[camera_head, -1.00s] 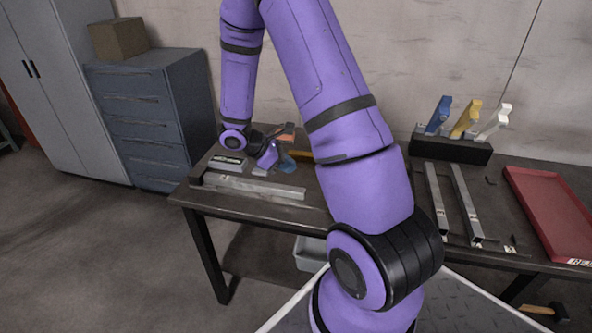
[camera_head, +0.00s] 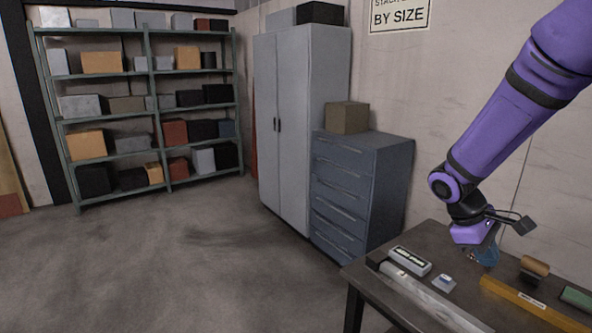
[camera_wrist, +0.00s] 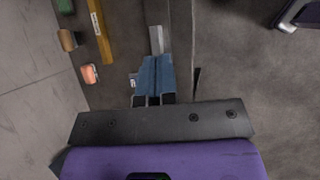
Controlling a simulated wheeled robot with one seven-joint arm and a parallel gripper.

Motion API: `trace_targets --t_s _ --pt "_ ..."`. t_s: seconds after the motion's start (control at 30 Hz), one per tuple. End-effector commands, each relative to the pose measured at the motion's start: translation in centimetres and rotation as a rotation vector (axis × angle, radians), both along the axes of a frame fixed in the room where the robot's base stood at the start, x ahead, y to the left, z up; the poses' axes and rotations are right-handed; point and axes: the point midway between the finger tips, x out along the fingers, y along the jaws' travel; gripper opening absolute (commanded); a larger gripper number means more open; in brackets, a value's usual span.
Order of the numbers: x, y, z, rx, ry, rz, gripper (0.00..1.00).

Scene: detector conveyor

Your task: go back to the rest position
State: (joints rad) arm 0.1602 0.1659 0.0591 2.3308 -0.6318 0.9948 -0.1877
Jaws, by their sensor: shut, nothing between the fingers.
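My purple arm comes in from the upper right in the head view. My gripper (camera_head: 484,254) hangs from it, with blue fingers pointing down over the left part of the dark worktable (camera_head: 436,240). The fingers also show in the wrist view (camera_wrist: 157,64), side by side with nothing held between them. They overlap a metal bar there. I cannot tell how high the tips are above the table.
A metal rail (camera_head: 432,300), a grey level-like tool (camera_head: 410,261), a small white block (camera_head: 444,284), a yellow bar (camera_head: 535,302) and a brown roller-like piece (camera_head: 535,266) lie on the table. Drawers (camera_head: 355,190), a locker (camera_head: 295,120) and shelving (camera_head: 150,100) stand left. Floor (camera_head: 190,270) is open.

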Motion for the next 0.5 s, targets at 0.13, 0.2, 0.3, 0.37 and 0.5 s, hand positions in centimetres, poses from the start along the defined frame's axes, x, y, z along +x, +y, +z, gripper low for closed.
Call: trace_targets --t_s 0.13,0.2,0.3,0.37,0.5 --pt "-1.6 1.8 3.5 0.035 -0.128 -0.067 0.0" --pt "-2.3 2.6 4.9 0.055 -0.186 -0.101 0.0" --pt "-3.6 3.9 6.8 0.09 -0.268 -0.142 0.0" --pt "-4.3 4.6 7.9 0.112 -0.317 -0.169 0.0" --pt "-6.2 6.2 10.1 0.171 -0.425 -0.223 0.0"
